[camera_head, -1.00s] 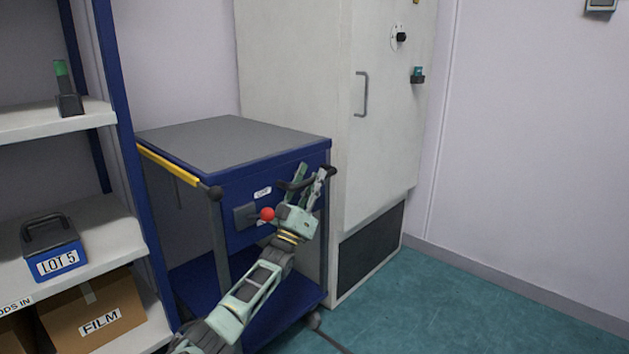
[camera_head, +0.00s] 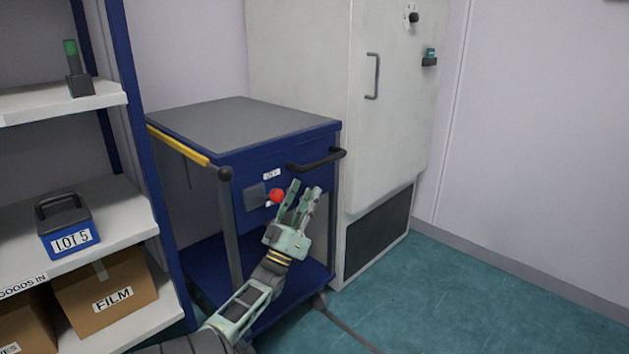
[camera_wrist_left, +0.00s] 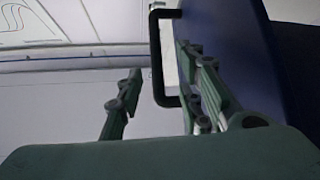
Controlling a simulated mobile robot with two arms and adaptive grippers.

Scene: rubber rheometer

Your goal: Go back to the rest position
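My left gripper (camera_head: 304,200) is in front of the blue cart (camera_head: 240,165), below its black handle (camera_head: 317,160). Its fingers are spread apart with nothing between them. In the left wrist view the open fingers (camera_wrist_left: 160,100) show with the black handle (camera_wrist_left: 158,55) beyond them, and the gripper appears clear of it. The red knob (camera_head: 276,196) on the cart's front is just left of the fingers in the head view. My right gripper is out of view.
A shelf (camera_head: 120,225) on the left holds a blue LOT 5 case (camera_head: 66,228) and a FILM carton (camera_head: 105,292). A tall white cabinet (camera_head: 310,70) stands behind the cart. The green floor (camera_head: 450,300) at right is clear, apart from a dark cable (camera_head: 350,332).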

